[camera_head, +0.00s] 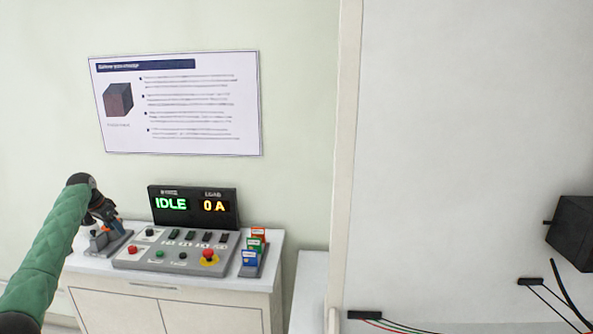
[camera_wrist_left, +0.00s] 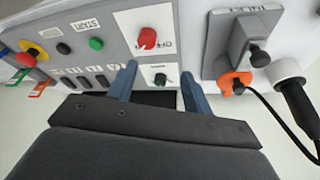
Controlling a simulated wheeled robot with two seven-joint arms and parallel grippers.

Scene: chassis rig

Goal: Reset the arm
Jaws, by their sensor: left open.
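My left arm (camera_head: 45,245), in a green sleeve, comes in from the left. My left gripper (camera_head: 118,228) is at the left end of the grey control console (camera_head: 130,263). In the left wrist view its two blue fingers (camera_wrist_left: 158,76) are apart with nothing held between them. A red knob (camera_wrist_left: 147,38) on a white label reading OFF lies just beyond the fingertips. A small dark knob (camera_wrist_left: 160,78) shows between the fingers. Whether the fingers touch the console I cannot tell. My right gripper is not in view.
The console's display (camera_head: 193,206) reads IDLE and 0 A. A red button on yellow (camera_head: 208,256) and coloured cards (camera_head: 252,255) are to the right. A grey holder (camera_wrist_left: 240,45) with an orange clamp and black cable is beside the gripper. The console stands on a white cabinet (camera_head: 170,285).

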